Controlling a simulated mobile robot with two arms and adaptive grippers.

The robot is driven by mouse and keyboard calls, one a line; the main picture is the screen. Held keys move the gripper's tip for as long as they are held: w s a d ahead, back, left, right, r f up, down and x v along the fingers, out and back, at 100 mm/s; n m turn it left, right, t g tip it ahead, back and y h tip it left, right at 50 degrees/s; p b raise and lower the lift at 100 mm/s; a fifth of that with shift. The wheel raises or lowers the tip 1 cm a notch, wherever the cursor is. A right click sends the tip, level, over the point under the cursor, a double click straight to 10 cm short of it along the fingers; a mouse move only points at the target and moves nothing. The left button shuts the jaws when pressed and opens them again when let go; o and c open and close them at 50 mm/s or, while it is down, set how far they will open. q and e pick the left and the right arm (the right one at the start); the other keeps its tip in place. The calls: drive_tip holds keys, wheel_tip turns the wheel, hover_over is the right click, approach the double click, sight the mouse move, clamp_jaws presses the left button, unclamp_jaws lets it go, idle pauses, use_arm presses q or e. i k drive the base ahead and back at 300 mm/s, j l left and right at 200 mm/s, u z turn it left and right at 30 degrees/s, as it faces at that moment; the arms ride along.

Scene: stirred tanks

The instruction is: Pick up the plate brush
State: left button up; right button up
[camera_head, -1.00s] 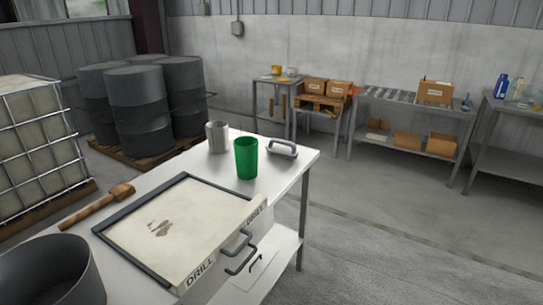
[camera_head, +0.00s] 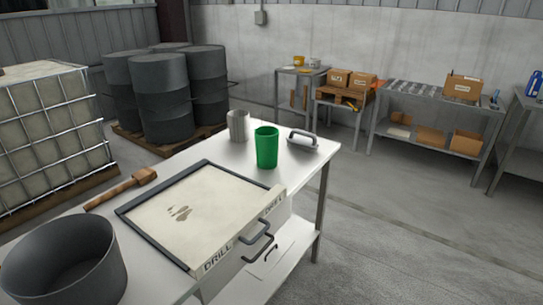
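A grey block with an arched handle (camera_head: 301,139), which looks like the plate brush, sits at the far right end of the white table (camera_head: 222,158). Its underside is hidden, so I cannot see bristles. A green cup (camera_head: 266,148) stands just left of it, and a grey ribbed cup (camera_head: 238,126) stands farther left. A wooden mallet-like tool (camera_head: 122,189) lies at the table's left edge. Neither of my grippers is in view.
A framed pale panel (camera_head: 207,211) marked DRILL, with dark handles, covers the table's middle. A dark round pot (camera_head: 66,262) stands at the near left. Drums (camera_head: 165,98) and a caged tank (camera_head: 48,125) are behind. Shelves (camera_head: 425,135) line the wall; floor at right is clear.

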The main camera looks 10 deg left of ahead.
sight(299, 141)
drive_tip(key=i+l+u, duration=0.1)
drive_tip(key=i+l, duration=1)
drive_tip(key=i, duration=0.05)
